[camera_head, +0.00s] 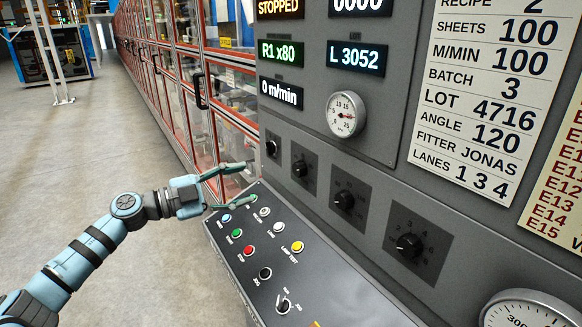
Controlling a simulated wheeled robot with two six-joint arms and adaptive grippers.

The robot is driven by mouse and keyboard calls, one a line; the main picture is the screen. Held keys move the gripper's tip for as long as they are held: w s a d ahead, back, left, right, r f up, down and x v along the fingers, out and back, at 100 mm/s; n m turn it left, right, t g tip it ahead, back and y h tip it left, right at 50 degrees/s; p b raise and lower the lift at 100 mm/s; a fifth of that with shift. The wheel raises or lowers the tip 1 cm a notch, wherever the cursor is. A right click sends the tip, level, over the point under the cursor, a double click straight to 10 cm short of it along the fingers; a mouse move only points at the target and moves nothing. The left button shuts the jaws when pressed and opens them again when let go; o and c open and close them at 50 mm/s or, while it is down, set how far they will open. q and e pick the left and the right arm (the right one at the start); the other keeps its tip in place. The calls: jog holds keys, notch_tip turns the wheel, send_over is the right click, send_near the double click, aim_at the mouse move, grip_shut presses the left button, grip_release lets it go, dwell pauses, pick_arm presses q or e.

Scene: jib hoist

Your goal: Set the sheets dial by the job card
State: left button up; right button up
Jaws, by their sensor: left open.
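The job card (492,85) on the grey panel reads SHEETS 100, M/MIN 100, BATCH 3 and ANGLE 120, among other lines. A row of black dials runs along the panel below the displays: a far one (272,148), a second (300,169), a third (344,200) and a near one (409,245) with a single-digit scale. I cannot read which is the sheets dial or its exact setting. My left gripper (250,183) is open and empty, left of the far dial and over the far end of the button console. My right gripper is out of view.
The sloped button console (300,275) juts out below the dials, with coloured buttons and a small selector. A display (281,52) reads R1 x80. Red-framed glazed guards (195,100) run back on the left. Grey floor (80,170) is open at left.

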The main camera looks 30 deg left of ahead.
pick_arm(q)
jog(key=p, duration=0.2)
send_near(296, 170)
jog(key=w, duration=0.1)
jog(key=x, duration=0.7)
jog(key=shift+s+d+p, duration=0.2)
jog(key=shift+d+p, duration=0.15)
jog(key=shift+d, duration=0.05)
jog(key=shift+w+d, duration=0.1)
jog(key=shift+w, duration=0.2)
jog(key=c, duration=1.1)
